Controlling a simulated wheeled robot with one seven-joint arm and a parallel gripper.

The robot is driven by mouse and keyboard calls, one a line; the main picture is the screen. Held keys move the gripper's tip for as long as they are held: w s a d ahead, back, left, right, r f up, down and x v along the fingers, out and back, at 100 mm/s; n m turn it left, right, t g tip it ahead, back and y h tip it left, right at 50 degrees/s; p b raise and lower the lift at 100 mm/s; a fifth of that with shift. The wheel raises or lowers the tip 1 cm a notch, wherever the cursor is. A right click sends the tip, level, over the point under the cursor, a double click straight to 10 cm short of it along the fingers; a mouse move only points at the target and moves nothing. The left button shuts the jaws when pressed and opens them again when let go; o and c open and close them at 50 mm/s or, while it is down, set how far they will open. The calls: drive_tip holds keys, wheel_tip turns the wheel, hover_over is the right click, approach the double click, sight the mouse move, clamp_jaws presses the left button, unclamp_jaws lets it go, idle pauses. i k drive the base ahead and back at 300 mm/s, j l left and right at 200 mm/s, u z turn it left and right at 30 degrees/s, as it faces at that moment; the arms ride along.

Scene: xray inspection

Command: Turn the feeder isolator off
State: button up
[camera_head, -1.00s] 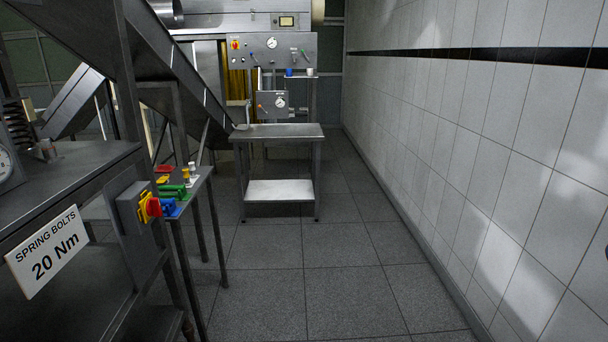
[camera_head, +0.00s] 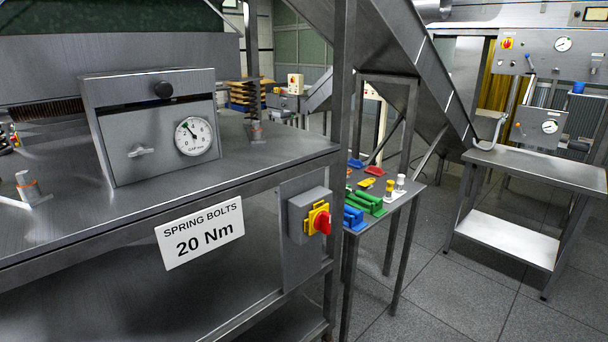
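A grey switch box with a red rotary handle on a yellow plate, an isolator switch (camera_head: 318,219), is fixed to a metal plate on the front right leg of the near steel bench. Its red handle sticks out towards the right; its exact position is hard to read. A second red and yellow switch (camera_head: 507,43) is on the far machine panel at upper right, and a small one (camera_head: 295,84) stands on a unit at the back. No label naming the feeder is visible on any of them. My gripper is not in view.
The near bench (camera_head: 262,176) carries a gauge box (camera_head: 150,125) and a sign reading "SPRING BOLTS 20 Nm" (camera_head: 200,232). A side table (camera_head: 408,193) with coloured items stands just behind the switch. A steel table (camera_head: 540,168) stands at right. Floor (camera_head: 440,290) between is clear.

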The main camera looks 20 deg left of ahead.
sight(322, 222)
drive_tip(key=i+l+u, duration=0.4)
drive_tip(key=l, duration=0.2)
drive_tip(key=i+l+u, duration=0.2)
drive_tip(key=l+u, duration=0.2)
drive_tip(key=l, duration=0.25)
drive_tip(key=l+u, duration=0.2)
drive_tip(key=l, duration=0.15)
drive_tip(key=i+l, duration=0.05)
